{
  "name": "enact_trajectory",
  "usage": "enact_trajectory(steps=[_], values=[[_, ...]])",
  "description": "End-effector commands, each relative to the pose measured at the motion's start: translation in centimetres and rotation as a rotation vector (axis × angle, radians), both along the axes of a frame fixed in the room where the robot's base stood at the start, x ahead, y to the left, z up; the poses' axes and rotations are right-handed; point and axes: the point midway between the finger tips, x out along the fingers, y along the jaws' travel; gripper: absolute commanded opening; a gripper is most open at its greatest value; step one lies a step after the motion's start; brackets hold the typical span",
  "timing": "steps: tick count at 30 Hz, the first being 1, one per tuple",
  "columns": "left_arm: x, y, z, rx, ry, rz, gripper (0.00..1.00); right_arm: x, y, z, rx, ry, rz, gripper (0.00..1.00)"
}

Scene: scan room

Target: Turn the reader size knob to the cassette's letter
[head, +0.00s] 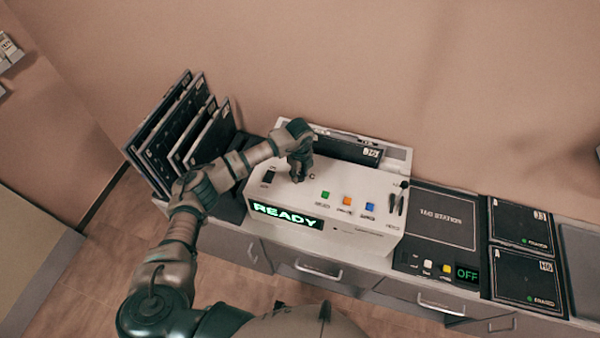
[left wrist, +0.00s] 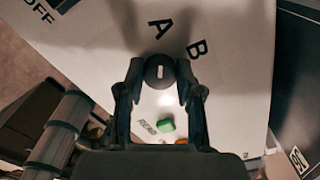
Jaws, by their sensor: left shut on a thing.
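The white reader (head: 355,205) stands on the counter, its green display (head: 285,216) reading READY. A dark cassette (head: 347,151) sits in the slot at its back; its letter is not legible. In the left wrist view the size knob (left wrist: 160,70) is dark and round with a short white mark. The mark runs roughly toward the printed A (left wrist: 160,28); the B (left wrist: 197,48) is to its right. My left gripper (head: 299,172) is over the reader's top left, hiding the knob in the head view. It is shut on the knob, one finger on each side. My right gripper is not in view.
Green (head: 325,195), orange (head: 347,200) and blue (head: 370,206) buttons lie right of the knob. Several cassettes stand in a rack (head: 238,143) at left. A dark panel unit (head: 440,220) showing OFF and flat cassettes (head: 525,280) lie at right.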

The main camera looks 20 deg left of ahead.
Motion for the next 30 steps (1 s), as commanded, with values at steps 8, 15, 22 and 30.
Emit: enact_trajectory(steps=[8,15,22,30], values=[[0.26,-0.16,0.46,-0.006,-0.010,0.125,0.00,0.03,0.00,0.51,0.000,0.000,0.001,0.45],[0.19,-0.30,0.37,-0.008,-0.009,0.162,0.00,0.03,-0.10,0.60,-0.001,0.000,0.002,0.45],[0.12,-0.45,0.30,-0.008,-0.007,0.164,0.00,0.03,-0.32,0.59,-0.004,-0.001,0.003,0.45],[0.03,-0.54,0.22,-0.007,-0.003,0.162,0.60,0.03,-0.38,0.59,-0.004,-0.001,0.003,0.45]])
